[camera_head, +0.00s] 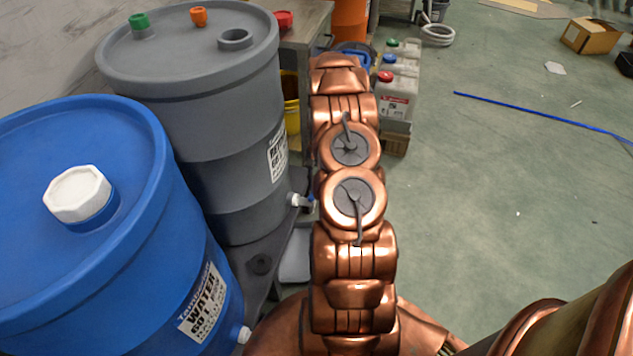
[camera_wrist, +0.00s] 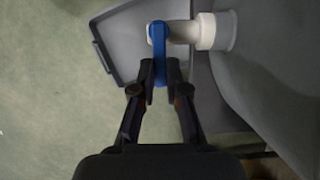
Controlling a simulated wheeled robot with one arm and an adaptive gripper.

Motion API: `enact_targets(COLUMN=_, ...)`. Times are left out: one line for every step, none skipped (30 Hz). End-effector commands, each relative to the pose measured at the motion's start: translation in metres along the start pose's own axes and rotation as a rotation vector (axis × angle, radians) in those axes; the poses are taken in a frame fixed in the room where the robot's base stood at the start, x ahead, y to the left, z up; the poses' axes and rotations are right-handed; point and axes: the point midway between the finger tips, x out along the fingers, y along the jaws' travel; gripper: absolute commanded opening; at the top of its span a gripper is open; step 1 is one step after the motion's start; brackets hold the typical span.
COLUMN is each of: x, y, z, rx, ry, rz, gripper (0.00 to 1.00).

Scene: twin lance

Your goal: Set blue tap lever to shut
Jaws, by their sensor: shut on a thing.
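The blue tap lever (camera_wrist: 159,48) shows in the wrist view. It points from the outer end of a white tap (camera_wrist: 185,32) down the picture toward my gripper, crosswise to the tap's horizontal pipe. My gripper (camera_wrist: 160,76) has its two dark fingers on either side of the lever's lower part, shut on it. The tap comes out of a grey barrel (camera_wrist: 265,75) at right. In the head view the tap (camera_head: 300,200) sticks out low from the grey barrel (camera_head: 200,110), beside my copper arm. My arm hides my gripper and most of the lever there.
A grey tray (camera_wrist: 118,42) lies below the tap. A blue barrel (camera_head: 90,190) with a white cap stands at front left in the head view. Canisters (camera_head: 398,95) stand behind my arm. The green floor (camera_head: 500,170) at right is mostly clear, with a blue strip lying on it.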

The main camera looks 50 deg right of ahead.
Motion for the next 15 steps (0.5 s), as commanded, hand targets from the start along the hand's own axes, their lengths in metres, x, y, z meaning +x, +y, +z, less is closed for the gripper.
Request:
enact_targets(x=-0.0004, y=-0.0005, z=0.0002, rx=-0.005, ry=0.000, rz=0.002, gripper=0.00)
enact_targets(x=-0.0003, y=-0.0006, z=0.0002, rx=-0.008, ry=0.000, rz=0.003, gripper=0.00)
enact_targets(x=-0.0002, y=-0.0006, z=0.0001, rx=-0.010, ry=0.000, rz=0.004, gripper=0.00)
enact_targets(x=-0.0001, y=-0.0007, z=0.0001, rx=-0.012, ry=0.000, rz=0.005, gripper=0.00)
enact_targets(x=-0.0001, y=-0.0007, z=0.0001, rx=-0.012, ry=0.000, rz=0.005, gripper=0.00)
enact_targets(x=-0.0001, y=-0.0008, z=0.0001, rx=-0.013, ry=0.000, rz=0.005, gripper=0.00)
enact_targets(x=0.0000, y=-0.0008, z=0.0001, rx=-0.013, ry=0.000, rz=0.005, gripper=0.00)
enact_targets(x=0.0000, y=-0.0008, z=0.0001, rx=-0.013, ry=0.000, rz=0.005, gripper=0.00)
enact_targets(x=0.0000, y=-0.0008, z=0.0001, rx=-0.013, ry=0.000, rz=0.005, gripper=0.00)
enact_targets(x=0.0000, y=-0.0008, z=0.0002, rx=-0.013, ry=0.000, rz=0.005, gripper=0.00)
enact_targets(x=0.0000, y=-0.0008, z=0.0002, rx=-0.013, ry=0.000, rz=0.005, gripper=0.00)
enact_targets(x=0.0000, y=-0.0008, z=0.0002, rx=-0.013, ry=0.000, rz=0.005, gripper=0.00)
enact_targets(x=0.0000, y=-0.0008, z=0.0002, rx=-0.013, ry=0.000, rz=0.005, gripper=0.00)
enact_targets(x=0.0001, y=-0.0008, z=0.0002, rx=-0.013, ry=0.000, rz=0.005, gripper=0.00)
enact_targets(x=0.0001, y=-0.0008, z=0.0002, rx=-0.013, ry=0.000, rz=0.005, gripper=0.15)
